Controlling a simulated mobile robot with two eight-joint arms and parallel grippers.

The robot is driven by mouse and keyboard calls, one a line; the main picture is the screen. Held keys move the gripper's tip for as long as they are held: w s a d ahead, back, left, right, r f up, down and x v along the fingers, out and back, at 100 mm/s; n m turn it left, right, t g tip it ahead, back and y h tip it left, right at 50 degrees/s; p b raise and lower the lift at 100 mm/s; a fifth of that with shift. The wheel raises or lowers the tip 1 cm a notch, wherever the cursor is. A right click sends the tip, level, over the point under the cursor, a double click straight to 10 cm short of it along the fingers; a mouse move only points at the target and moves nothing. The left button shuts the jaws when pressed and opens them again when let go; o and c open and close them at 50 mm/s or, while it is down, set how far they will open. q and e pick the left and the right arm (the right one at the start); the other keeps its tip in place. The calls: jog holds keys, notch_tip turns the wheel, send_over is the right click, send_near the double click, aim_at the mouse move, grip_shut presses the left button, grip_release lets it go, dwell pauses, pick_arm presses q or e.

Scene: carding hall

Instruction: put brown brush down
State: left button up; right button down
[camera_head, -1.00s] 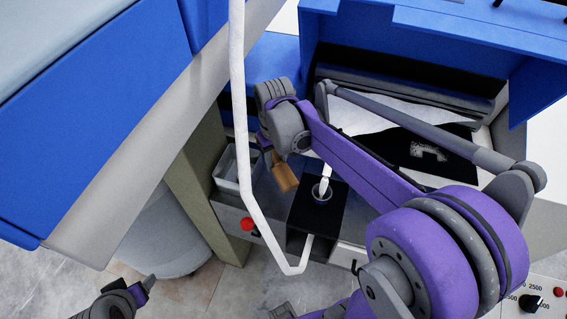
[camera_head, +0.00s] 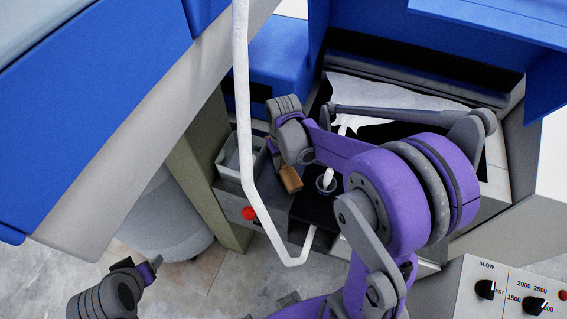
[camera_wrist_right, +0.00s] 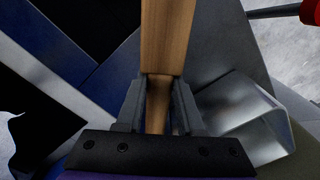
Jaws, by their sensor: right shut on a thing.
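The brown brush (camera_head: 290,179) has a wooden body and hangs below my right gripper (camera_head: 275,147), beside the black stand top. In the right wrist view the wood of the brush (camera_wrist_right: 167,38) runs up from between the fingers of my right gripper (camera_wrist_right: 159,105), which is shut on its narrower part. The far end of the brush is cut off there. My left gripper (camera_head: 156,262) is at the lower left over the floor, apart from everything; its jaw opening is too small to judge.
A small cup with a white-handled item (camera_head: 327,178) stands on the black surface (camera_head: 312,208). A metal bin (camera_head: 230,158) is left of the brush. A red button (camera_head: 249,213) is on the front. A white bent tube (camera_head: 247,120) passes in front. A control panel (camera_head: 511,297) is at lower right.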

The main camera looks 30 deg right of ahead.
jog(key=shift+f, duration=0.3)
jog(key=c, duration=0.5)
grip_release()
jog(key=shift+r, duration=0.1)
pick_arm(q)
jog(key=shift+s+f, duration=0.1)
jog(key=shift+f, duration=0.05)
pick_arm(e)
jog(key=shift+r, duration=0.15)
notch_tip(320, 180, up, 12)
jog(key=p, duration=0.1)
jog(key=n+t, duration=0.1)
jog(key=t, duration=0.5)
send_near(283, 163)
jog(key=s+a, duration=0.6)
pick_arm(q)
jog(key=shift+w+r, duration=0.25)
jog(key=shift+r, duration=0.25)
jog(key=shift+w+r, duration=0.25)
jog(key=shift+r, duration=0.2)
pick_arm(e)
jog(key=shift+s+a, duration=0.25)
jog(key=shift+a, duration=0.05)
